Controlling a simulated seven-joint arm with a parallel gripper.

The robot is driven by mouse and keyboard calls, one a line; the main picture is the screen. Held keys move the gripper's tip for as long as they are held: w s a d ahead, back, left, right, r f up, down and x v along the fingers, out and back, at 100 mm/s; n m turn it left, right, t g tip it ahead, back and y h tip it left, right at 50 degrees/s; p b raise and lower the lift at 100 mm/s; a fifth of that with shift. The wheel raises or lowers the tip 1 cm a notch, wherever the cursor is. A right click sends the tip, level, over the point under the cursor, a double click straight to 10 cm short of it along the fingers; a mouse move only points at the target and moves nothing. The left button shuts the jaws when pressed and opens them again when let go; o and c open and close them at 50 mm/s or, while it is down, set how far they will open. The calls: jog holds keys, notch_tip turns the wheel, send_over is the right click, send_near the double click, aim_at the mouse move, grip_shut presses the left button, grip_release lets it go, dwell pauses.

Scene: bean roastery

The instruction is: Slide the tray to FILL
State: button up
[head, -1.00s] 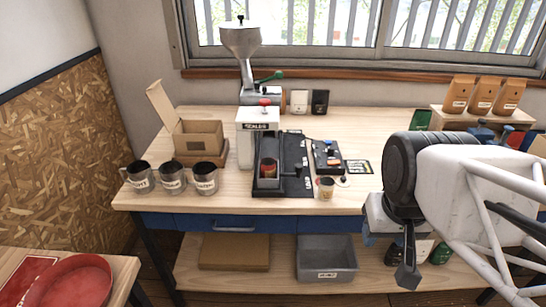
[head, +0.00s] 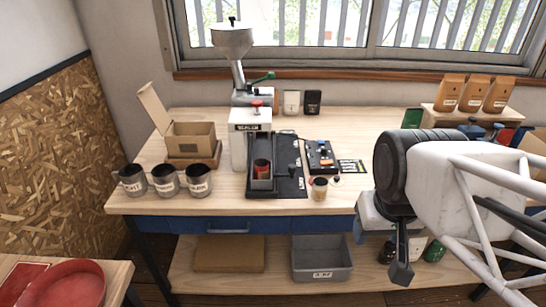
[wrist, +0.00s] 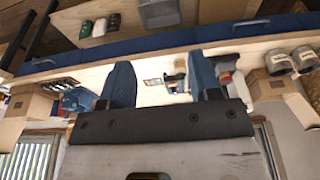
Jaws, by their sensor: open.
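A small grey tray (head: 262,184) with a dark red and brown container (head: 261,168) in it sits on the black base (head: 290,190) of the white sealer machine (head: 243,150). The tray is at the left front part of that base. I cannot read a FILL mark in either view. My gripper is at the right in the head view, off the bench's front edge and well apart from the tray. The wrist view shows its two blue fingers (wrist: 162,82) spread with nothing held between them. That view is upside down, and the tray cannot be made out clearly there.
Several labelled cups (head: 165,180) stand left of the machine, near an open cardboard box (head: 192,140). A small labelled cup (head: 319,189) and a dark control box (head: 321,156) stand right of the base. The bench top between these and my arm is mostly clear.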

jog(key=w, duration=0.1)
jog(key=n+g, duration=0.3)
jog(key=n, duration=0.6)
send_over(292, 166)
jog(key=f, duration=1.1)
jog(key=shift+s+d, duration=0.2)
jog(key=shift+s, duration=0.15)
jog(key=shift+w+a+f, duration=0.15)
jog(key=shift+w+f, duration=0.2)
jog(key=shift+w, duration=0.05)
jog(key=shift+f, duration=3.9)
